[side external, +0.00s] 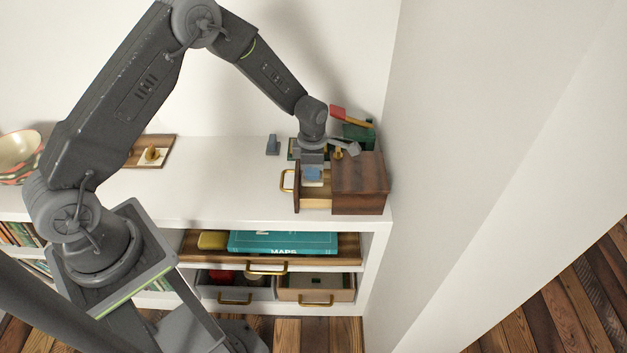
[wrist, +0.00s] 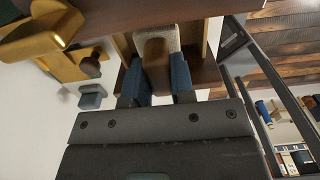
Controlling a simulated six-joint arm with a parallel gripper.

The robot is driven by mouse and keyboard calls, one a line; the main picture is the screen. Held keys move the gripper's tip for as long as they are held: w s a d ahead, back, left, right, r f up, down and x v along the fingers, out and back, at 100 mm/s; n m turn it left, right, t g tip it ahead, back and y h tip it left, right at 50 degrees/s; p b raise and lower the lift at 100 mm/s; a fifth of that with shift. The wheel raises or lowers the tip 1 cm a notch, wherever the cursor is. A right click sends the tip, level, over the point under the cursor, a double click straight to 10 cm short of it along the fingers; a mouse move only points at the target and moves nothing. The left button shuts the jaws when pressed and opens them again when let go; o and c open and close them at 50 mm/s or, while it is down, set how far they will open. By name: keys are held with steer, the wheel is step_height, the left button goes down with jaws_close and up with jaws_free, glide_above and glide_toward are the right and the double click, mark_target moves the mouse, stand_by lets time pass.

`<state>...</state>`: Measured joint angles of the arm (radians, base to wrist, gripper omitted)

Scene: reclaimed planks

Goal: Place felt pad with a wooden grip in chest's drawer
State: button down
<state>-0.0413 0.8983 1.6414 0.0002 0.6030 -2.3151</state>
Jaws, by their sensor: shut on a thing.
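The felt pad with a wooden grip shows in the wrist view: its pale pad (wrist: 166,36) lies beyond the brown grip (wrist: 155,66). My gripper (wrist: 156,80) is shut on the grip, one blue-faced finger on each side. In the side external view my gripper (side external: 312,174) points down over the open drawer (side external: 316,204) of the small brown chest (side external: 360,180). The pad is mostly hidden there by my gripper. In the wrist view the drawer's light wood shows around the pad; I cannot tell whether the pad touches the drawer floor.
A green container (side external: 357,132) with a red-handled tool stands behind the chest. A small grey-blue block (side external: 272,146) stands left of it. A wooden board (side external: 166,143) with a knobbed white piece and a patterned bowl (side external: 18,156) are further left. The white top between is clear. The wall is close right.

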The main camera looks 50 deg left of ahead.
steer(key=shift+f, duration=2.05)
steer(key=shift+f, duration=0.2)
steer(key=c, duration=1)
jaws_free()
